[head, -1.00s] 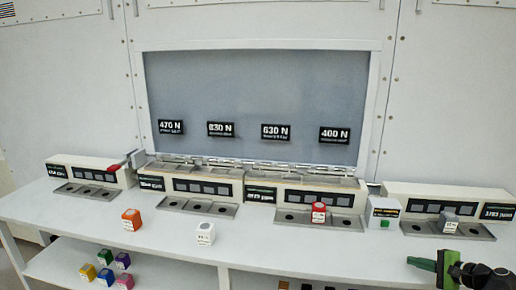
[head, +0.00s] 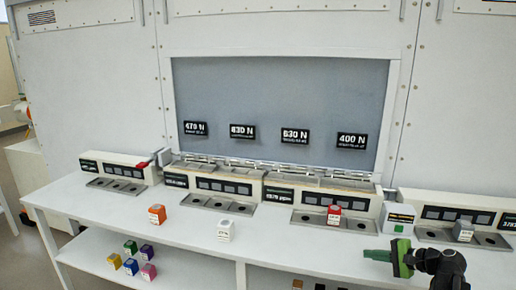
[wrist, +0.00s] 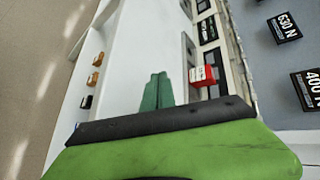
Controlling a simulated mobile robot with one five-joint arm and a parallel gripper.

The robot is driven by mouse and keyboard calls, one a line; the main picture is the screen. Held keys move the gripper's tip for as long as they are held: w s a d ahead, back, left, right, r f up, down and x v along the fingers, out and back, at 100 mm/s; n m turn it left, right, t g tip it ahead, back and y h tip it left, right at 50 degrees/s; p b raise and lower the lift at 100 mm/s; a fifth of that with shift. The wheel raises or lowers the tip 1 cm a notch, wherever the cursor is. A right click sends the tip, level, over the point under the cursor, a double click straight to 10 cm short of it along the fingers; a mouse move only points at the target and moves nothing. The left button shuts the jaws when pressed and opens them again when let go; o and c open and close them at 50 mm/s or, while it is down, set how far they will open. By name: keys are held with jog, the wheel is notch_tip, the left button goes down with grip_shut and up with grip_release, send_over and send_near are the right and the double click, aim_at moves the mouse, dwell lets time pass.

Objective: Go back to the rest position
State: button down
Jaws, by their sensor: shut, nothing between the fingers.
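My gripper (head: 378,255) is at the right of the head view, green with dark arm links behind it. It is shut and empty, held over the front right part of the white bench (head: 300,244). In the wrist view my gripper's green fingers (wrist: 157,92) lie together and point along the bench. A red block (wrist: 202,75) shows just beyond and to the right of the fingertips there, apart from them.
In the head view, the red block (head: 334,214) and a grey block (head: 463,230) sit on device trays. An orange block (head: 157,214) and a white block (head: 225,230) stand on the bench. Several coloured blocks (head: 131,266) are on the lower shelf. A wall panel (head: 280,100) stands behind.

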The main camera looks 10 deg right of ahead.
jog(key=w+a+n+g, duration=0.1)
jog(key=a, duration=0.3)
jog(key=w+a+n+g+p, duration=0.1)
jog(key=a, duration=0.4)
jog(key=w+a+y+p, duration=0.1)
jog(key=a, duration=0.3)
jog(key=shift+w+a+r+n+g, duration=0.1)
jog(key=shift+w+a+n+g, duration=0.15)
jog(key=shift+a+n+g, duration=0.15)
jog(key=s+a+f+n+g+h+p, duration=0.1)
jog(key=s+a+f+n+g, duration=0.15)
jog(key=a, duration=0.55)
jog(key=s+a+f+n+g+h+p, duration=0.1)
jog(key=s+a+n+g+h+p, duration=0.15)
jog(key=a, duration=0.45)
jog(key=s+a+f+n+g+h+p, duration=0.15)
jog(key=a+n, duration=0.25)
jog(key=a, duration=0.4)
jog(key=s+d+f+n+g+h, duration=0.1)
jog(key=s+d+n+h, duration=0.1)
jog(key=d, duration=0.5)
jog(key=shift+s+f+n+h+b, duration=0.35)
jog(key=shift+s+h, duration=0.2)
jog(key=shift+h, duration=0.25)
